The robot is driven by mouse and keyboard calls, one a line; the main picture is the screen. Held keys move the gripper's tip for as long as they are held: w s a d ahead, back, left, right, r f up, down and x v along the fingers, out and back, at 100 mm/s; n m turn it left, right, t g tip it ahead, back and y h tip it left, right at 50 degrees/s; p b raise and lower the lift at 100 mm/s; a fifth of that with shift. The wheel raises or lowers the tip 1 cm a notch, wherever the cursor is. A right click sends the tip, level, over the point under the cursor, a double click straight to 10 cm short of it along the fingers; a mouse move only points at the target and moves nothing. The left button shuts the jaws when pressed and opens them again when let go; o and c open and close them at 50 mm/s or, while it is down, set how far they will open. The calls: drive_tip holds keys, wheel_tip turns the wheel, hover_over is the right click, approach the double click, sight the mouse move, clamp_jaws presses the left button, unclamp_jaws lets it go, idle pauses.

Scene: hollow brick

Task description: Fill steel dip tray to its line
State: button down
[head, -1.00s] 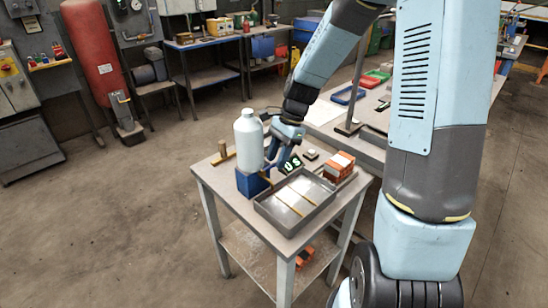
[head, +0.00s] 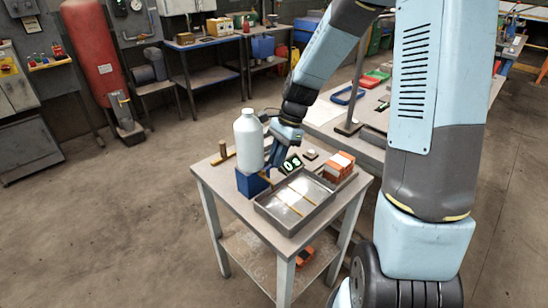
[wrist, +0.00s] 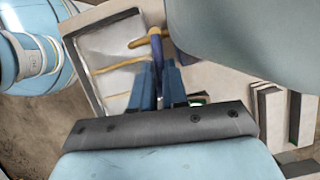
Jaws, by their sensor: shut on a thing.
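The steel dip tray (head: 312,218) lies on the small table, with a pale shiny floor crossed by yellow-brown strips; its liquid level is unclear. It also shows in the wrist view (wrist: 98,88). A white bottle (head: 248,142) stands upright on a blue block (head: 250,184) behind the tray's left end. My gripper (head: 271,167) is low beside the block at the tray's back edge. In the wrist view its fingers (wrist: 158,75) are shut on a narrow dark blue handle (wrist: 155,45) at a brass spout (wrist: 138,43). The fingers partly hide the handle.
A small dark display with green digits (head: 291,164) stands behind the tray. A wooden-handled thing (head: 223,150) lies behind the bottle. A longer bench (head: 370,152) stands at the right.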

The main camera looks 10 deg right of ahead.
drive_tip(key=shift+w+d, duration=0.1)
drive_tip(key=shift+w+n+g, duration=0.25)
drive_tip(key=shift+n+g, duration=0.05)
drive_tip(key=shift+n, duration=0.5)
drive_tip(key=c, duration=1.2)
unclamp_jaws()
drive_tip(key=shift+o, duration=0.2)
drive_tip(key=shift+a, duration=0.2)
drive_tip(key=v, duration=0.8)
